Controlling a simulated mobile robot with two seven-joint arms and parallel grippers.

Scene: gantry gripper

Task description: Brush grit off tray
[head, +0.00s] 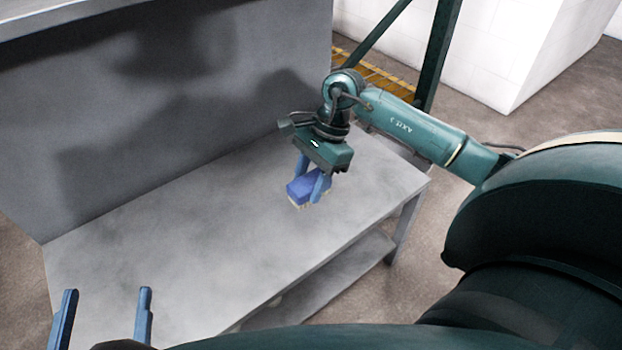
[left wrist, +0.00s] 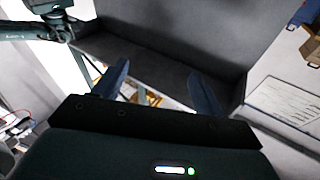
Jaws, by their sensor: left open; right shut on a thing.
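A blue brush (head: 300,187) with pale bristles on its underside is held in my right gripper (head: 312,180). The gripper is shut on it, with the bristles facing down over the right part of the grey workbench top (head: 190,240). I cannot tell whether the bristles touch the bench. My left gripper (head: 104,291) is open and empty at the lower left of the head view, near the bench's front left. Its two blue fingers also show spread apart in the left wrist view (left wrist: 158,78). I make out no tray or grit in either view.
A tall grey panel (head: 150,110) stands along the back of the bench, with a grey ledge (head: 60,18) above it. A lower shelf (head: 330,275) sits under the bench. A green post (head: 440,50) stands behind the right end. The middle of the bench top is clear.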

